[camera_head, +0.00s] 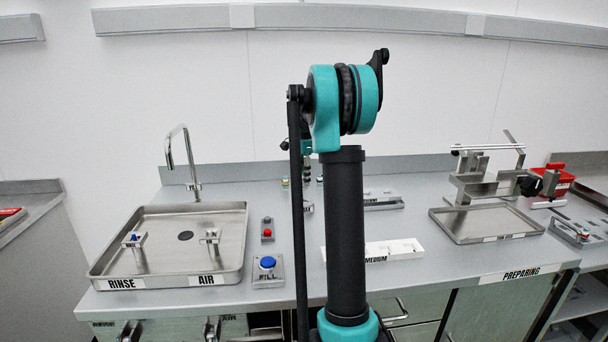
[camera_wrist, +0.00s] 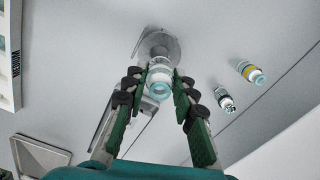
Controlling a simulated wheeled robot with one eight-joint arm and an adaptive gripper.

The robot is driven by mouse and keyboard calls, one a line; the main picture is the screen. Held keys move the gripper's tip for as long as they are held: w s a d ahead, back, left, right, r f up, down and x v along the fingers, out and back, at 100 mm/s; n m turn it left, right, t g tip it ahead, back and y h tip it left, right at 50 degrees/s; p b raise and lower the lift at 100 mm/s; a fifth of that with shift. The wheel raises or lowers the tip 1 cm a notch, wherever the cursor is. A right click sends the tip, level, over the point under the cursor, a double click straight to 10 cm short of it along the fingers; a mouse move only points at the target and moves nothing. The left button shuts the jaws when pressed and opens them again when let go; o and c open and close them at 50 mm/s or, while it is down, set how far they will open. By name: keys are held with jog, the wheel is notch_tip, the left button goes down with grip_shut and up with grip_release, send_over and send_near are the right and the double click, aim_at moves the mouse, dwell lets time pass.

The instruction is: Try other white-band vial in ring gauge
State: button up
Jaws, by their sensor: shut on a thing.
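In the wrist view my gripper (camera_wrist: 159,80) is shut on a small vial (camera_wrist: 160,75) with a whitish body and a pale blue end. Beyond the vial is a round metal piece (camera_wrist: 165,42), which looks like the ring gauge. The vial overlaps it in the picture, and I cannot tell whether they touch or whether the vial is inside it. Two other vials stand to the right, one with a yellow band (camera_wrist: 250,72) and one with dark and white parts (camera_wrist: 224,98). In the head view my arm hides most of this area.
A white MEDIUM rack (camera_head: 395,248) stands at the front middle of the counter. The sink (camera_head: 215,270) and blue FILL button (camera_head: 267,263) are left. A metal tray (camera_head: 485,238) and a metal stand (camera_head: 475,185) are right. A low metal piece (camera_head: 384,203) lies behind.

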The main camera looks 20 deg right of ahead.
aim_at(304, 189)
jog(key=shift+f, duration=2.5)
jog(key=shift+f, duration=0.35)
dwell(1.0)
jog(key=o, duration=0.9)
jog(key=shift+r, duration=0.15)
notch_tip(304, 189, up, 12)
jog(key=shift+f, duration=0.1)
jog(key=shift+s, duration=0.1)
dwell(0.5)
